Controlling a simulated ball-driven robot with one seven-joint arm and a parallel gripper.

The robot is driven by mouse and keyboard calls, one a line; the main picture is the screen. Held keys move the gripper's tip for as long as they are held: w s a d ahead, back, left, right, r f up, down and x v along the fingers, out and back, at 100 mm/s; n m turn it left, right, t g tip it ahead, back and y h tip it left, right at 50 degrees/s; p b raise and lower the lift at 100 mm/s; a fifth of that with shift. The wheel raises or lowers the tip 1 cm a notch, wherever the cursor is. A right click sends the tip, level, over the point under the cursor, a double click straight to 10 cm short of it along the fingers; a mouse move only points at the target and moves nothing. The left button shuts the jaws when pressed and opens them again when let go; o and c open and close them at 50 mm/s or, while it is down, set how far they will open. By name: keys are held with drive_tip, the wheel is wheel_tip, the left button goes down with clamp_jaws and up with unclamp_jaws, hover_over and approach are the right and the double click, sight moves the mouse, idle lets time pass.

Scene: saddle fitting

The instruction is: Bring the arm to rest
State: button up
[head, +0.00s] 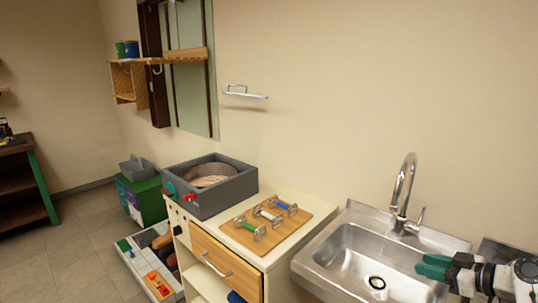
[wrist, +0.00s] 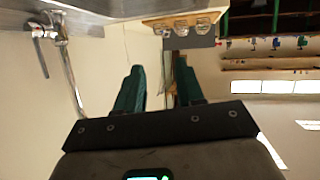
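My gripper (head: 428,265) is at the right edge of the head view, over the right side of the steel sink (head: 335,262). Its green fingers point left in that view. In the wrist view the two fingers (wrist: 158,82) stand apart with a clear gap and nothing between them. The gripper is open and empty. My arm shows only partly, cut off at the right edge of the head view.
A chrome faucet (head: 403,190) rises behind the sink, near the gripper. A wooden board (head: 290,232) with several metal-ended pieces lies on the counter to the left. A grey box (head: 215,192) with a round basin stands beyond it. The wall above the sink is clear.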

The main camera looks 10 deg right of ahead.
drive_tip(key=s+a+f+m+g+h, duration=0.1)
drive_tip(key=s+a+f+g, duration=0.2)
drive_tip(key=s+a+f, duration=0.45)
drive_tip(key=s+a+f+m+g, duration=0.25)
drive_tip(key=s+a+f, duration=0.25)
drive_tip(key=a+f, duration=0.5)
drive_tip(key=s+a+f+g+h, duration=0.1)
drive_tip(key=s+a+g, duration=0.1)
drive_tip(key=s, duration=0.4)
drive_tip(key=s+a+f+m+g+h, duration=0.1)
drive_tip(key=s+a, duration=0.2)
drive_tip(key=s, duration=0.4)
drive_tip(key=shift+a+f+g, duration=0.15)
drive_tip(key=shift+f+g, duration=0.1)
drive_tip(key=shift+g, duration=0.1)
drive_tip(key=shift+o, duration=0.4)
drive_tip(key=s+d+m+g+h, duration=0.1)
drive_tip(key=s+m+g+h, duration=0.1)
drive_tip(key=s, duration=0.8)
drive_tip(key=shift+s+r+h, duration=0.25)
drive_tip(key=shift+r+h, duration=0.15)
drive_tip(key=shift+r, duration=0.05)
drive_tip(key=shift+s+d+r, duration=0.1)
drive_tip(key=shift+s+d, duration=0.05)
drive_tip(key=shift+s, duration=0.15)
